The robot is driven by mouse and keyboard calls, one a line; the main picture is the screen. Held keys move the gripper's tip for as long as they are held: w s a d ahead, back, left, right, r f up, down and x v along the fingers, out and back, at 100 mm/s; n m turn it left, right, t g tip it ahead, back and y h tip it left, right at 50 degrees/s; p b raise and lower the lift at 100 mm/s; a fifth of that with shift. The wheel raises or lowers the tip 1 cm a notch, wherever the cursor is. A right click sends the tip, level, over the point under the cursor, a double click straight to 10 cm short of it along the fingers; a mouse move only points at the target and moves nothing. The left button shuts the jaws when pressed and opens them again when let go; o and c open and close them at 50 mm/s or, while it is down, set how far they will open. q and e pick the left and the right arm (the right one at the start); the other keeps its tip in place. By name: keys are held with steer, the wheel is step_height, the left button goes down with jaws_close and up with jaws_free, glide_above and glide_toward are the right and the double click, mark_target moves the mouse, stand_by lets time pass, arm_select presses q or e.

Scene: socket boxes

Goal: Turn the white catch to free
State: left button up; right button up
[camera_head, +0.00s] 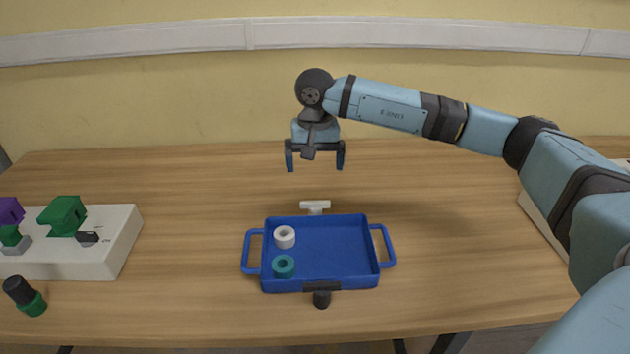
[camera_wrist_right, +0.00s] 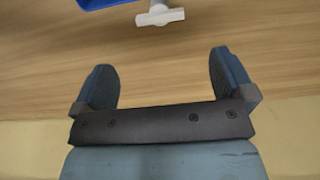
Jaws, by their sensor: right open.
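The white catch (camera_head: 315,206) stands at the back edge of the blue tray (camera_head: 330,284), with its bar lying roughly left to right. It also shows in the right wrist view (camera_wrist_right: 160,16), beyond the fingertips and apart from them. My right gripper (camera_head: 315,167) is open and empty above the table, behind and above the white catch. Its two blue fingers (camera_wrist_right: 164,75) show wide apart in the right wrist view. A black catch (camera_head: 321,295) sits at the tray's front edge. My left gripper is not in view.
A white ring (camera_head: 284,237) and a teal ring (camera_head: 283,266) sit in the tray's left side. A white box (camera_head: 118,240) with green and purple parts stands at left, a black-green plug (camera_head: 25,296) before it. Another pale box (camera_head: 541,226) is at right, partly behind my arm.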

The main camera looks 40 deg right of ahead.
steer(key=shift+r, duration=1.6)
steer(key=shift+f, duration=0.1)
